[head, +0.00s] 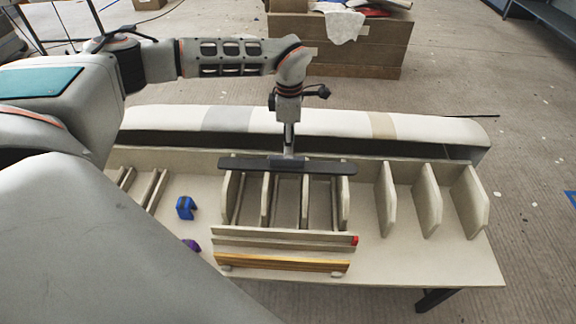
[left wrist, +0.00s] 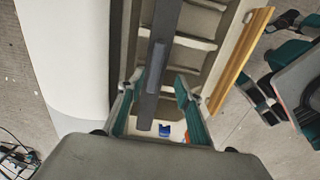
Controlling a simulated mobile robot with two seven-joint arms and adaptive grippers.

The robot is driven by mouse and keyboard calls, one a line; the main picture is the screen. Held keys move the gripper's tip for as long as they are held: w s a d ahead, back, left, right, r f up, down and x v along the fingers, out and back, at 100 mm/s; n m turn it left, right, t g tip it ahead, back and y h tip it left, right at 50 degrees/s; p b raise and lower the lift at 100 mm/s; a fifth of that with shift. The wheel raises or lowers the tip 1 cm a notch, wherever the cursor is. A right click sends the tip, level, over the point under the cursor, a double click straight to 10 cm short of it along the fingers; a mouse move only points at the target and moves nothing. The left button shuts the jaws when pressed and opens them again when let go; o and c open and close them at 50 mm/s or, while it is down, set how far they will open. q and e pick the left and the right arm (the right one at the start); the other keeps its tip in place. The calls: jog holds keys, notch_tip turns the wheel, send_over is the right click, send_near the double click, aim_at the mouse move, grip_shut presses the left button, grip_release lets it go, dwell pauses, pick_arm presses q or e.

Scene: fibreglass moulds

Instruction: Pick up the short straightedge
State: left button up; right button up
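A dark straight bar with a raised grip at its middle, which I take for the short straightedge (head: 325,168), lies crosswise over the light ribs of the mould. My left gripper (head: 289,150) points down at the bar's middle from above. In the left wrist view the straightedge (left wrist: 166,28) runs lengthwise between the two teal fingers of the left gripper (left wrist: 160,108). The fingers stand well apart, with room on the side of the right finger. The fingertips are partly hidden in the head view.
Upright ribs (head: 428,195) stand on the pale table (head: 455,265). A yellowish wooden bar (head: 285,263) and a grey bar with a red end (head: 280,240) lie in front. A blue block (head: 184,207) and a purple piece (head: 191,245) are at left. A wooden crate (head: 340,55) stands behind.

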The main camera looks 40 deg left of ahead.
aim_at(287, 162)
pick_arm(q)
notch_tip(287, 162, down, 3)
jog(key=shift+a+r, duration=0.15)
jog(key=shift+r, duration=0.05)
jog(key=f+b, duration=0.1)
jog(key=f, duration=0.1)
jog(key=a+f, duration=0.1)
jog(key=f, duration=0.1)
jog(key=shift+b, duration=0.35)
jog(key=shift+w+d+f, duration=0.1)
jog(key=shift+f, duration=0.5)
jog(key=shift+r, duration=0.15)
grip_shut()
pick_arm(e)
jog(key=shift+w+f, duration=0.3)
